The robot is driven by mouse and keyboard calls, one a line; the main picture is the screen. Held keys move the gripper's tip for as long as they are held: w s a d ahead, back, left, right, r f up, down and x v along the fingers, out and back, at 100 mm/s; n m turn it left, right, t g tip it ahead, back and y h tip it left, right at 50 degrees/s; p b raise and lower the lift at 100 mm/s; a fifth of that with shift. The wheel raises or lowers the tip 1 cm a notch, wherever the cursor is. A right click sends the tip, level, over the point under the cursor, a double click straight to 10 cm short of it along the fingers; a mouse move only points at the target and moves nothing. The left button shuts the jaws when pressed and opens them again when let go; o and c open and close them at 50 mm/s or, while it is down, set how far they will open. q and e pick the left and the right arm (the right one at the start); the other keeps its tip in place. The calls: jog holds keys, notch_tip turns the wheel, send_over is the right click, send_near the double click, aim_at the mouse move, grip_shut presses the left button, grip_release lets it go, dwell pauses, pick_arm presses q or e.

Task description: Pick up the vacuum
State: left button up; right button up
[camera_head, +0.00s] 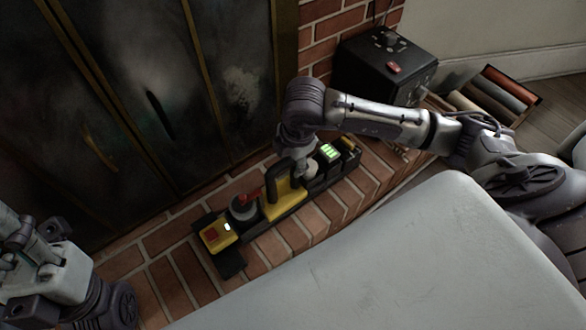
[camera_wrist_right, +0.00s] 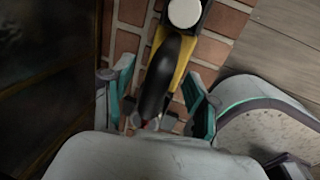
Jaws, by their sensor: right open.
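The vacuum (camera_head: 285,207) is a long yellow and black device. It lies along the brick hearth, with a red button, a grey round part and a green lit panel along its length. My right gripper (camera_head: 300,168) is over the middle of the vacuum, at its raised handle, and partly covers it. In the right wrist view the open teal fingers of my right gripper (camera_wrist_right: 160,88) stand on either side of the vacuum's black handle (camera_wrist_right: 157,75). Contact cannot be told. My left arm shows at the lower left, but its gripper fingers do not show.
Dark fireplace doors (camera_head: 150,110) rise right behind the hearth (camera_head: 180,270). My pale body fills the lower right.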

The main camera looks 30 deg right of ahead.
jog(key=c, duration=0.5)
jog(key=shift+r, duration=0.1)
grip_shut()
jog(key=shift+w+r, duration=0.1)
jog(key=shift+r, duration=0.1)
